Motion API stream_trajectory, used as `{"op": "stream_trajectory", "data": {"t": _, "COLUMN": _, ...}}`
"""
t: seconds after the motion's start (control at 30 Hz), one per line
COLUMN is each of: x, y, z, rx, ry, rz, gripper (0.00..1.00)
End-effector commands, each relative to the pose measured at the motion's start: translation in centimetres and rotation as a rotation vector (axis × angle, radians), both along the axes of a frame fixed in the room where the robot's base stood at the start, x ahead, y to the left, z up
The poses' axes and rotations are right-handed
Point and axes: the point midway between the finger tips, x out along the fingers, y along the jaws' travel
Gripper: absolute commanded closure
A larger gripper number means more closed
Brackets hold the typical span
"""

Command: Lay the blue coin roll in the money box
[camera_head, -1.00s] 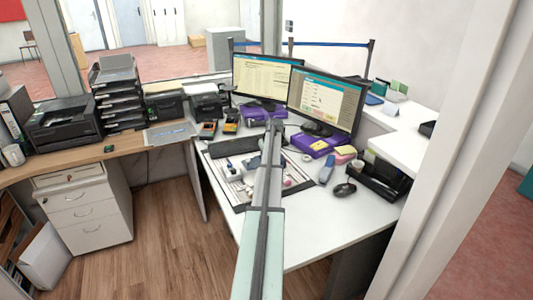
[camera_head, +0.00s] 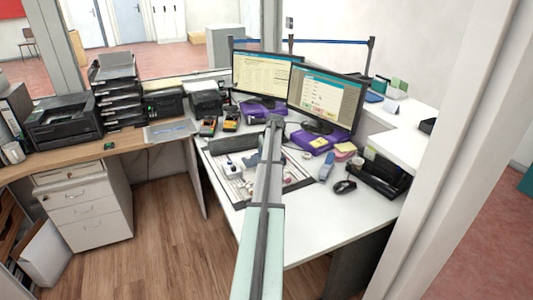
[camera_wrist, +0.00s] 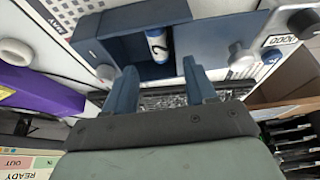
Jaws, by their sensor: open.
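In the wrist view, the coin roll (camera_wrist: 157,46), white with a blue band and a dark mark, lies inside the dark blue money box (camera_wrist: 125,18), against its dark interior. My gripper (camera_wrist: 160,66) is open, its two blue fingers apart on either side of the roll's near end. I see no contact between the fingers and the roll; the height gap cannot be judged. In the head view my own arm covers the gripper, and I cannot make out the roll or the box clearly there.
A grey knob (camera_wrist: 241,55) and a white knob (camera_wrist: 15,52) stand near the box, with a purple block (camera_wrist: 35,88) at the left. On the desk are two monitors (camera_head: 325,100), a mouse (camera_head: 345,186) and a black tray (camera_head: 385,178). The desk's front right is clear.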

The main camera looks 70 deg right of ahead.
Motion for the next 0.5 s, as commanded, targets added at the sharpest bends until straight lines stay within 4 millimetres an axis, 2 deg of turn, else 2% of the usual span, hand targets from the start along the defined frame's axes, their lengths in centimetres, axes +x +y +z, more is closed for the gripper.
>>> {"op": "stream_trajectory", "data": {"t": 0.5, "x": -2.7, "y": 2.5, "z": 8.7, "rx": -0.002, "ry": -0.001, "rz": 0.000, "gripper": 0.44}}
